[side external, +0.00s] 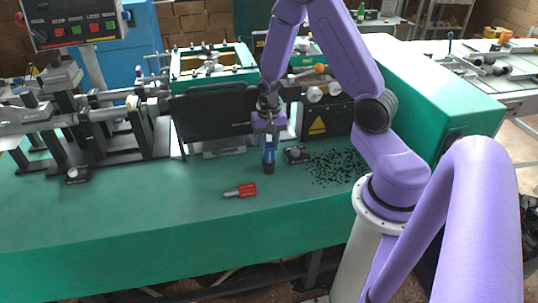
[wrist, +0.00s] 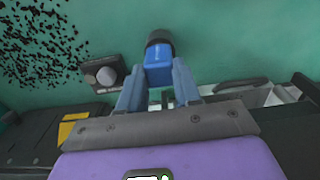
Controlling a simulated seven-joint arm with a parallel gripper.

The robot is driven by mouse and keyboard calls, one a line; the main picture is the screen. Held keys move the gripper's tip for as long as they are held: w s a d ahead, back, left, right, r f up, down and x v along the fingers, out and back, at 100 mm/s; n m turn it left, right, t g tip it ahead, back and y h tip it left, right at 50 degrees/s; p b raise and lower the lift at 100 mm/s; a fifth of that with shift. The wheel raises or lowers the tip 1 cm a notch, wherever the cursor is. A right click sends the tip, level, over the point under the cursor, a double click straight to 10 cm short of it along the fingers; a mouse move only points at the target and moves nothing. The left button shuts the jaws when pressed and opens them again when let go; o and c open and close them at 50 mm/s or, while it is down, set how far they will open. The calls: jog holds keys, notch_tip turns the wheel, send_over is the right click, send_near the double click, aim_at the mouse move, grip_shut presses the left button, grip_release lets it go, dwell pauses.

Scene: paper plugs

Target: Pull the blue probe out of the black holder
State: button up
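The blue probe (side external: 269,155) is upright under my gripper (side external: 268,139), in front of the black machine panels. In the wrist view the blue probe (wrist: 158,75) sits between the two fingertips of my gripper (wrist: 159,72), which appear to press on its sides. A black cylindrical piece (wrist: 159,38) surrounds the probe's far, lower end and also shows in the side view (side external: 268,169). It looks like the holder, at or just above the green bench top; I cannot tell if it touches. How deep the probe sits in it is hidden.
A black square base with a grey knob (side external: 297,154) is close to the right of the probe. Black pellets (side external: 338,166) are scattered beyond it. A red-handled tool (side external: 241,190) lies in front. Machine panels stand close behind; the front of the green bench (side external: 130,215) is clear.

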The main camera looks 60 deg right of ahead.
grip_shut()
jog(key=shift+r, duration=2.85)
dwell(0.7)
jog(key=shift+r, duration=1.35)
